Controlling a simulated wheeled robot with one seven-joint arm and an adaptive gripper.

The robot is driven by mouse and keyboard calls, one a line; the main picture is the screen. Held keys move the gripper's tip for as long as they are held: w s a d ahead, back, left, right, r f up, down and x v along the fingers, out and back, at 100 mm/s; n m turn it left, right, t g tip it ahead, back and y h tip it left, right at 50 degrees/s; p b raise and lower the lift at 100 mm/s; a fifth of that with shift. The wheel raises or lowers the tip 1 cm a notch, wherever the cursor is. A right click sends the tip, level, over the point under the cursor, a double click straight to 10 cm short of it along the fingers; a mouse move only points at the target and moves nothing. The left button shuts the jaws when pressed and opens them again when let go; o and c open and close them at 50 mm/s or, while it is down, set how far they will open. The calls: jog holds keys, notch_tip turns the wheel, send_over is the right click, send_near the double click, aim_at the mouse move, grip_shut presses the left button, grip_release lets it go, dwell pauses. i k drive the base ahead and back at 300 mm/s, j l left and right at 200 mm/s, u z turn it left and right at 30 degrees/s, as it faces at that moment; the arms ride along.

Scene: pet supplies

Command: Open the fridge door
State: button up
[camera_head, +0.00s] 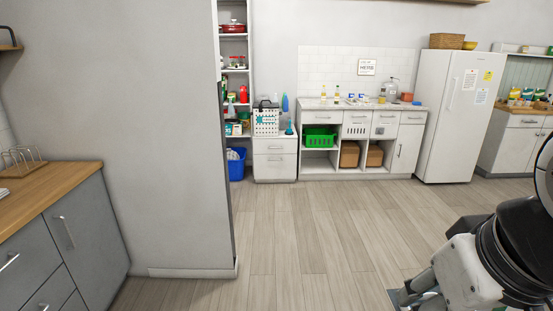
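A white fridge (456,115) stands against the back wall, right of the middle of the view. Its door appears shut. A vertical handle (452,94) runs along the left part of the door, and several paper notes are stuck to the upper right. My arm reaches in from the lower right corner, well in front of the fridge and apart from it. My gripper (409,297) is low at the bottom edge of the view, over the floor. It is partly cut off, and its fingers are too unclear to tell open from shut.
A tall grey partition (165,120) and a wood-topped cabinet (75,235) fill the left side. A white counter (360,117) with bins and bottles stands left of the fridge, another cabinet (516,135) right of it. The wood floor (325,235) between is clear.

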aim_at(465, 112)
jog(key=i, duration=1.25)
jog(key=i+z, duration=0.1)
jog(key=i, duration=1.15)
jog(key=i+j, duration=0.15)
jog(key=i, duration=1.15)
jog(key=i+z, duration=0.15)
jog(key=i, duration=1.55)
jog(key=i+l+z, duration=0.15)
jog(key=i+l, duration=0.65)
jog(key=i, duration=0.15)
jog(key=i+l+u, duration=0.2)
jog(key=l+u, duration=0.25)
jog(key=l, duration=0.6)
jog(key=l+u, duration=0.45)
jog(key=l, duration=0.6)
